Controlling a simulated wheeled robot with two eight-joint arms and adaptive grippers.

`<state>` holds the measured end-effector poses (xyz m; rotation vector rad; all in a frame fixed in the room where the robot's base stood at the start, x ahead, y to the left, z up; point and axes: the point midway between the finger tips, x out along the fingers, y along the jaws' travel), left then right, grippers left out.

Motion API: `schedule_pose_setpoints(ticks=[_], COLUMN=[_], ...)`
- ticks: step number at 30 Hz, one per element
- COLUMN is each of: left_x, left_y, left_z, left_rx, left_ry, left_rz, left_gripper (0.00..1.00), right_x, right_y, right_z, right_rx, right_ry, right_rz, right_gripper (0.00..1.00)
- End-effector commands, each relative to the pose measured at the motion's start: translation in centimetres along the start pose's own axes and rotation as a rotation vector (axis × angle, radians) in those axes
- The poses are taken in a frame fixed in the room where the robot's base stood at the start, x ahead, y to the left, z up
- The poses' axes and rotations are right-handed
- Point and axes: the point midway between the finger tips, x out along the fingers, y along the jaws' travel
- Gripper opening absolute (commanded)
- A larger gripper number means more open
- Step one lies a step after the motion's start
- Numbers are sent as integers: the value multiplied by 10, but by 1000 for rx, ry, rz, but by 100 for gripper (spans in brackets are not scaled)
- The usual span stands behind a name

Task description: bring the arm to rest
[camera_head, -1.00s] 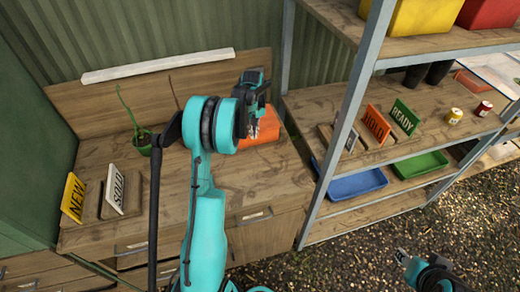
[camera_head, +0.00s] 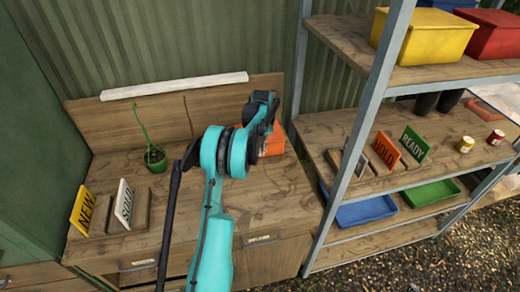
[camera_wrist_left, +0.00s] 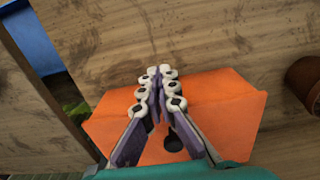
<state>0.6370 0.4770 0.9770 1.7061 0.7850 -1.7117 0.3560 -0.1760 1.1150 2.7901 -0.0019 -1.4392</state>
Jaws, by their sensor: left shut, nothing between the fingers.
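My left arm (camera_head: 212,240), turquoise with black joints, reaches up over the wooden bench in the head view. Its wrist bends to the right, and the gripper is largely hidden behind it. In the left wrist view my left gripper (camera_wrist_left: 160,72) is shut, with its fingertips together and nothing between them. It is above an orange object (camera_wrist_left: 222,108) with a dark hole. The same orange object (camera_head: 276,142) shows at the back right of the bench. I cannot tell the exact gap between them. My right gripper is not in view.
The bench (camera_head: 250,205) carries NEW (camera_head: 83,210) and SOLD (camera_head: 124,204) signs and a potted plant (camera_head: 155,158). A shelf rack (camera_head: 365,120) stands right, with HOLD (camera_head: 385,152) and READY (camera_head: 414,146) signs, a blue tray (camera_head: 362,211) and a green tray (camera_head: 430,193).

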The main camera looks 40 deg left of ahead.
Motion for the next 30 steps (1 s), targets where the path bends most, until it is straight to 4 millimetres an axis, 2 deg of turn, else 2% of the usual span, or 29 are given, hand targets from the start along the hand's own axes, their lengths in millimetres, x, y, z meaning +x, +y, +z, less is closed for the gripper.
schedule_pose_setpoints(ticks=[1, 3, 6, 12, 17, 25, 28, 30], left_x=[2, -24, -48, -84, -98, -102, -112, -123], left_y=[2, 1, 1, 1, 1, 2, 9, 16], left_z=[6, 4, 4, 4, 4, 7, 21, 39], left_rx=[2, 0, 0, 1, 1, 8, 40, 80], left_ry=[0, 0, 0, 0, 0, 4, 23, 49], left_rz=[0, 0, 0, 0, 0, 2, 10, 22], left_gripper=[0, 0, 0, 0, 0, 0, 0, 0], right_x=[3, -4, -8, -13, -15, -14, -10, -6], right_y=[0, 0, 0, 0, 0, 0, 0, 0], right_z=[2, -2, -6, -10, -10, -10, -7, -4], right_rx=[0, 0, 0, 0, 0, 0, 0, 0], right_ry=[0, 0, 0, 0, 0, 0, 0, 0], right_rz=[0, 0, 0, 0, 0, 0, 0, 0], right_gripper=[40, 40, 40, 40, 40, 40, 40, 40])
